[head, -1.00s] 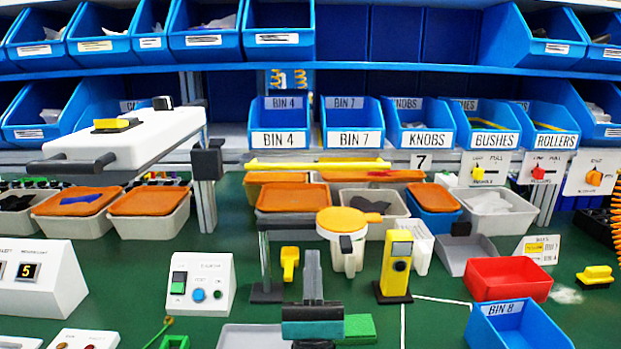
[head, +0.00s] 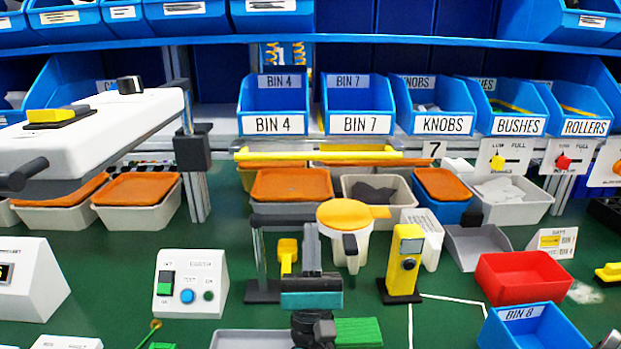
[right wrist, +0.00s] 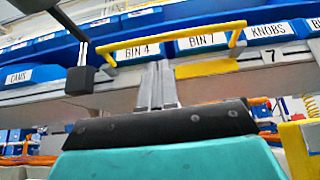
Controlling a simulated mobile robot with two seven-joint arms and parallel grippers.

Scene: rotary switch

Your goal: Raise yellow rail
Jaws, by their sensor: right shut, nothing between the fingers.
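The yellow rail (head: 340,157) is a long, thin horizontal bar in front of the shelf edge, below the BIN 4 and BIN 7 bins. In the right wrist view the yellow rail (right wrist: 180,42) spans the upper middle, with bent ends. My right gripper (head: 311,230) is low in the middle of the head view, its grey fingers together and empty, pointing toward the shelf. Its fingertips also show in the right wrist view (right wrist: 158,68), below the rail in the picture and apart from it. My left gripper is in neither current view.
A white lamp-like arm unit (head: 90,135) juts in at left. A black post stand (head: 262,290), an orange-lidded jug (head: 345,215) and a yellow upright device (head: 404,260) stand around my right gripper. Lidded tubs (head: 290,185) sit below the rail.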

